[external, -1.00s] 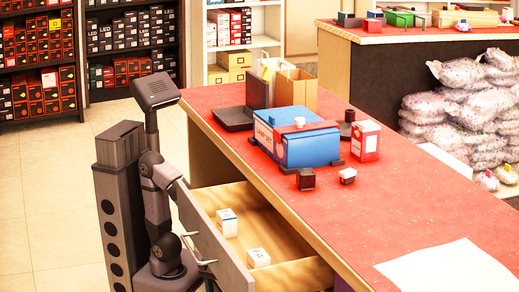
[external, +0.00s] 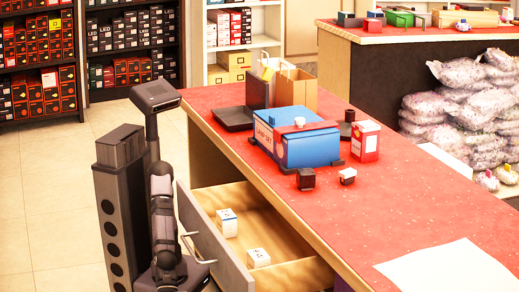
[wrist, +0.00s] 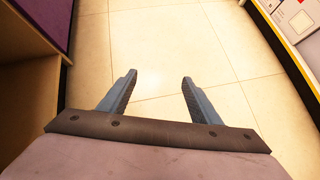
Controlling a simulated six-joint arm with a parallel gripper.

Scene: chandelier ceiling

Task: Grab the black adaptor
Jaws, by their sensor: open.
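A small dark block (external: 306,179), likely the black adaptor, sits on the red counter top (external: 400,215) in front of the blue box. A similar small block, white and dark (external: 347,176), sits to its right. My gripper (wrist: 159,80) is open and empty in the wrist view, with bare tiled floor between and beyond its fingers. No adaptor shows in the wrist view. In the external view my arm stands left of the counter, well away from the dark block, and my gripper cannot be made out.
A drawer (external: 296,274) stands open between my arm and the counter, with two white boxes (external: 227,223) (external: 259,258) in it. A blue box (external: 309,148), a red and white carton (external: 365,141) and a paper bag (external: 295,90) stand behind the small blocks. The front counter is mostly clear.

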